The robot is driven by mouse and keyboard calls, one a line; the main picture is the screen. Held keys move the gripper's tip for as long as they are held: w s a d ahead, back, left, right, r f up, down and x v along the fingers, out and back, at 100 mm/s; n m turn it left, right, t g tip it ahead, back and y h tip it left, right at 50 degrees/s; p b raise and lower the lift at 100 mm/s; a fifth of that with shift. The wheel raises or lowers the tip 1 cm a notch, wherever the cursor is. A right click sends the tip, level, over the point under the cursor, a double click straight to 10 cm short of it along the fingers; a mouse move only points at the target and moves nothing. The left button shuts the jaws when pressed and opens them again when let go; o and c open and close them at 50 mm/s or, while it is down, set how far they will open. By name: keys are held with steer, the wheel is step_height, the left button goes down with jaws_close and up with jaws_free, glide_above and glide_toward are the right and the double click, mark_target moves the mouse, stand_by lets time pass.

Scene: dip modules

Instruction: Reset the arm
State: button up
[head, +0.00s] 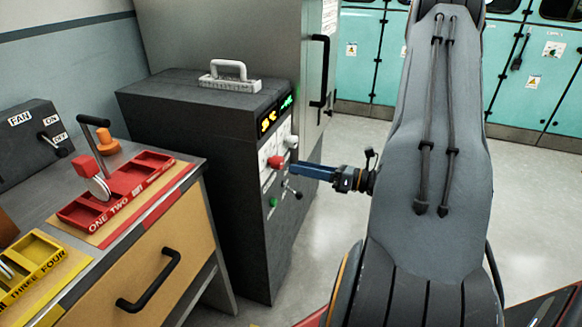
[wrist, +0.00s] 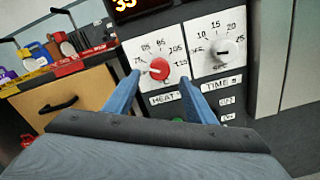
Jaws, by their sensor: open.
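My arm (head: 432,150) reaches toward the front of a dark grey machine (head: 200,140). My gripper (head: 296,172) is at its control panel, near the red heat knob (head: 277,162). In the wrist view my gripper's two blue fingers (wrist: 160,98) are spread apart, with the red knob (wrist: 159,69) showing between and beyond them. I cannot tell whether the fingers touch the knob. Nothing is held. The white time knob (wrist: 223,53) is to the right of the red one.
A workbench (head: 165,262) with a red tray (head: 110,222), a yellow tray (head: 45,258) and a fan switch box (head: 25,140) stands at the left. A toggle lever (head: 292,189) sits below the knobs. Teal cabinets (head: 372,60) line the back, with open floor before them.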

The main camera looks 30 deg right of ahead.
steer(key=shift+v, duration=0.85)
steer(key=shift+a, duration=0.1)
